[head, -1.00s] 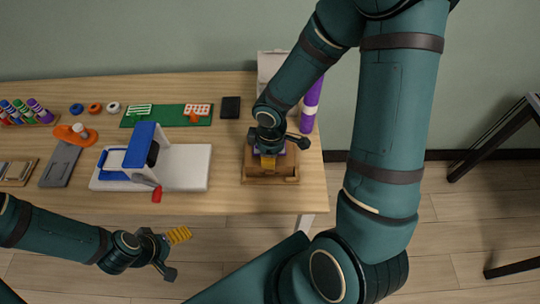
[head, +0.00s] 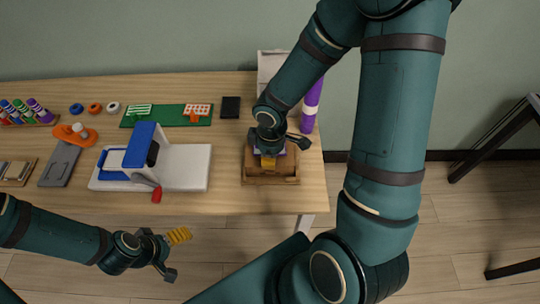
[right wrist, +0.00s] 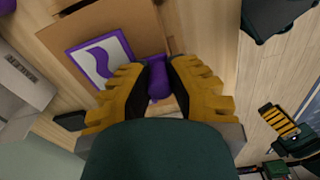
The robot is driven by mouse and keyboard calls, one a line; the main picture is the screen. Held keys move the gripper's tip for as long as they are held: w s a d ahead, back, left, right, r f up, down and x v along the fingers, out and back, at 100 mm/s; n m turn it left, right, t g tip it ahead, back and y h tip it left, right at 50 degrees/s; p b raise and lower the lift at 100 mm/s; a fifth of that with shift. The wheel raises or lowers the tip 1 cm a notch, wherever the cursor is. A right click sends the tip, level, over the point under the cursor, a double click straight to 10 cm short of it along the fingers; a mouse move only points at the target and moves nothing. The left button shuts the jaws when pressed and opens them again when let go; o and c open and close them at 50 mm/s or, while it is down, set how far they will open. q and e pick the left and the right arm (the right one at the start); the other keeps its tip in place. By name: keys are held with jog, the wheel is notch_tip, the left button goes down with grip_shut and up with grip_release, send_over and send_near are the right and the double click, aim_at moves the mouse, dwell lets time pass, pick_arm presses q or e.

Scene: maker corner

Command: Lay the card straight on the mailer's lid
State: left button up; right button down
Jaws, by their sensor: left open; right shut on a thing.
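The mailer is a brown cardboard box (head: 262,181) at the right end of the table. The card, white with a purple border and a purple wave (right wrist: 100,60), shows over the brown lid in the right wrist view. My right gripper (right wrist: 157,88) is over the lid, shut on a rounded purple piece (right wrist: 157,75) beside the card. I cannot tell whether this piece is joined to the card or whether the card touches the lid. In the head view my right gripper (head: 268,161) hides most of the card. My left gripper (head: 180,250) is open and empty, in front of the table edge.
A white board with a blue-framed device (head: 190,165) and a red handle stands left of the mailer. A green mat (head: 165,122), a black block (head: 230,107) and a purple roll (head: 311,105) are behind. Marker pens (head: 28,112) stand far left.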

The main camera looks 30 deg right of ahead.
jog(key=shift+f+b, duration=0.4)
jog(key=shift+f, duration=0.05)
jog(key=c, duration=0.9)
grip_release()
jog(key=shift+c, duration=0.2)
notch_tip(320, 180, up, 12)
jog(key=shift+d, duration=0.15)
jog(key=shift+s, duration=0.1)
